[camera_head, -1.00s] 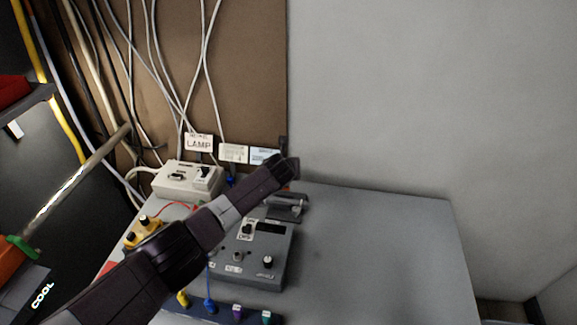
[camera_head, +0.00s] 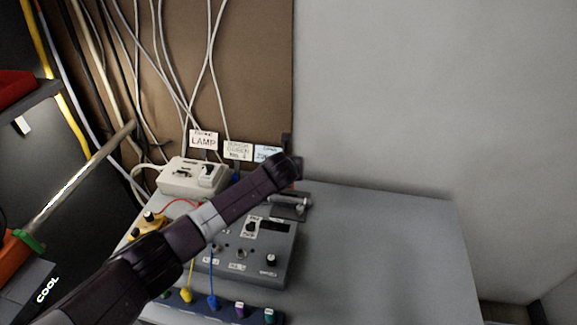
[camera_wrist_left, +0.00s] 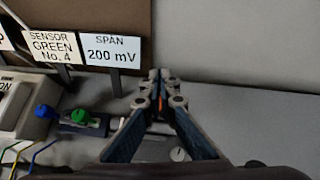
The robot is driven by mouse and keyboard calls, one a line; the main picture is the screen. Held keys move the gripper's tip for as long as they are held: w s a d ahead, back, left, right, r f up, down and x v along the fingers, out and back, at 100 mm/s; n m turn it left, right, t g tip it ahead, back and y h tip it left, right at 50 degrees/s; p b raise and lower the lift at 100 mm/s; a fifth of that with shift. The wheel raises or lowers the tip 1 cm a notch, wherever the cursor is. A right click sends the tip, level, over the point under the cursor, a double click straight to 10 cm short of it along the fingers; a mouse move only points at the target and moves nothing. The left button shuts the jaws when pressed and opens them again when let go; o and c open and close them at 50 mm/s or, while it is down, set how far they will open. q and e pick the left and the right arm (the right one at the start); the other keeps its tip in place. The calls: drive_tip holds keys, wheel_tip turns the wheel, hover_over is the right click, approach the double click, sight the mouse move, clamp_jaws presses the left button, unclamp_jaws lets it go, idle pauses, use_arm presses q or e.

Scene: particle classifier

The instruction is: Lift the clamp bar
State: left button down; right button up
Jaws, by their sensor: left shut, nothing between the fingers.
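A small dark clamp-like fixture (camera_head: 289,212) with a light metal bar (camera_head: 296,201) across it stands on the grey table behind the grey control box. I take this bar to be the clamp bar; it lies low. My left gripper (camera_head: 288,167) reaches in from the left, just above and behind the bar in the head view, apart from it as far as I can tell. In the left wrist view the gripper (camera_wrist_left: 160,77) is shut and empty, its fingertips together. The fixture is mostly hidden there behind the fingers. My right gripper is not in view.
A grey control box (camera_head: 268,268) with knobs is partly under my left arm. A beige box (camera_head: 187,180) and label cards (camera_head: 238,150) stand at the back left. Coloured plugs (camera_head: 240,310) line the front. The table's right side (camera_head: 390,260) is clear.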

use_arm(q)
drive_tip(key=d+v, duration=0.1)
drive_tip(key=v, duration=0.6)
drive_tip(key=shift+s+a, duration=0.25)
drive_tip(key=shift+a, duration=0.25)
